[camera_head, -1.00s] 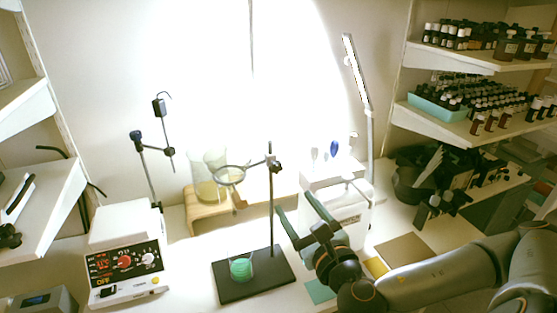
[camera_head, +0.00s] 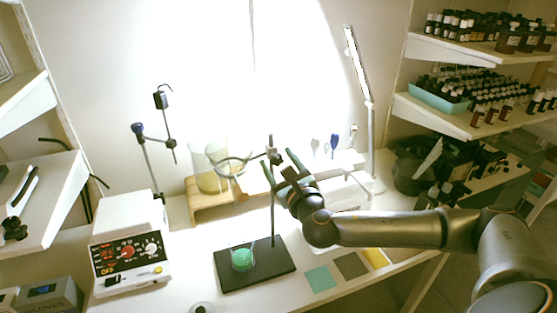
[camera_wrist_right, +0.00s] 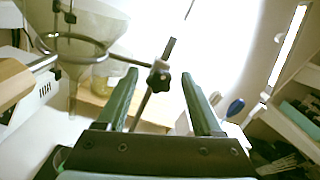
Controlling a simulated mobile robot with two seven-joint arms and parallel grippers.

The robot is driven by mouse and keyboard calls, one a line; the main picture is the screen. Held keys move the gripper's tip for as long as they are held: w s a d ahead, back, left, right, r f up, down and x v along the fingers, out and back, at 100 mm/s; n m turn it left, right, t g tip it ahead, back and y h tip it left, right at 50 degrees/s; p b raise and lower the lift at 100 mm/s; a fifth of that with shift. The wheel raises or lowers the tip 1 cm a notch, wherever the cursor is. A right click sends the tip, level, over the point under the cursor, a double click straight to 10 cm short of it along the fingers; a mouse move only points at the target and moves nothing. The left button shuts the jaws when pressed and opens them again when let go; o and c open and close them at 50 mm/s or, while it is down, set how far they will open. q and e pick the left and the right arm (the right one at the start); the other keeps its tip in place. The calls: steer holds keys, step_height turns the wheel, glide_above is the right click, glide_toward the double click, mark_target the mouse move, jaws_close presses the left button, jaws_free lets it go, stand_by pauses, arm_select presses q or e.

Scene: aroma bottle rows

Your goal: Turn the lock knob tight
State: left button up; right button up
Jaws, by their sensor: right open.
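The lock knob (camera_wrist_right: 160,80) is a small dark knob on the boss of a ring clamp, on an upright metal rod. In the head view the clamp boss (camera_head: 272,155) is near the rod's top. The clamp's ring (camera_head: 233,164) reaches left; a clear conical glass piece appears in it in the wrist view (camera_wrist_right: 85,62). My right gripper (camera_head: 279,163) is open, just right of the rod. In the wrist view its green fingers (camera_wrist_right: 160,74) flank the knob in the picture, with a gap on each side; contact does not show. My left gripper is not in view.
A dark stand base (camera_head: 262,275) carries a beaker with green contents (camera_head: 242,259). A red-dialled instrument (camera_head: 128,250) stands left. A wooden riser (camera_head: 212,208) with a large beaker (camera_head: 207,172) is behind. A lamp (camera_head: 358,70) and bottle shelves (camera_head: 470,115) are right.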

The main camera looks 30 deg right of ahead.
steer(key=shift+w, duration=0.1)
steer(key=shift+c, duration=0.3)
jaws_close()
